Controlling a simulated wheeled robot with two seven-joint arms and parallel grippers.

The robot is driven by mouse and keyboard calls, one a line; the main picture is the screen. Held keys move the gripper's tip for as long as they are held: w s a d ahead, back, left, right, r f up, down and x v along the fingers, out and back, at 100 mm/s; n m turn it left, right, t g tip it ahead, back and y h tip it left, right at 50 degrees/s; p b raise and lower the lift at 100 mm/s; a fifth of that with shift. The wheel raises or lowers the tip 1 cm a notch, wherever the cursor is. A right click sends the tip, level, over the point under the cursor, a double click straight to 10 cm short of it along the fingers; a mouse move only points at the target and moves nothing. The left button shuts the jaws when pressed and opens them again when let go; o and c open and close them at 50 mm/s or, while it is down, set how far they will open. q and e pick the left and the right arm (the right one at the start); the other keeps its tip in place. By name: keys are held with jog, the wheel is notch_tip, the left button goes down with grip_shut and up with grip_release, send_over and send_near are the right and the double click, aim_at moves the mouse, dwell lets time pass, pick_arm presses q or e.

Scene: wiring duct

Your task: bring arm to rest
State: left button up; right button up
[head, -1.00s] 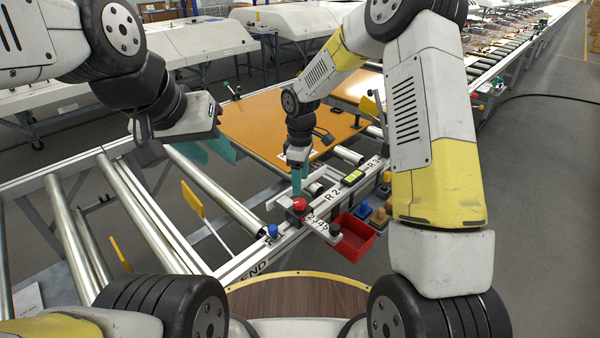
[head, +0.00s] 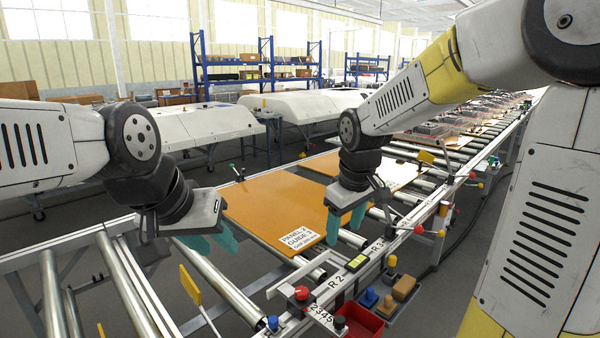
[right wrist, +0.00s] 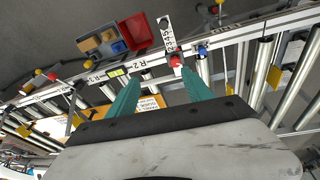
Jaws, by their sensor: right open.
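My right gripper (head: 345,228) hangs above the conveyor rail near the R2 and R3 labels, its two teal fingers apart and empty. In the right wrist view its fingers (right wrist: 160,80) spread with nothing between them. A red push button (head: 301,293) on the rail is in front of and below it; the button (right wrist: 176,60) also shows beyond the fingertips in the right wrist view. My left gripper (head: 218,248) is over the rollers at the left, its teal fingers apart with nothing seen between them.
An orange-brown panel (head: 270,205) with a white label lies on the conveyor between the grippers. A red bin (head: 362,322) and a grey tray with coloured blocks (head: 404,288) sit beside the rail. Yellow paddles (head: 190,285) stick up near the rollers.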

jog(key=s+d+r+m+t, duration=0.1)
jog(key=s+d+r+m, duration=0.1)
jog(key=s, duration=0.5)
jog(key=s+d+r+m+t+y, duration=0.1)
jog(key=s+r+m, duration=0.3)
jog(key=s, duration=0.4)
jog(key=shift+s+d+r+m+t+y, duration=0.2)
jog(key=shift+d+m+t+y, duration=0.1)
jog(key=shift+d+m+t, duration=0.3)
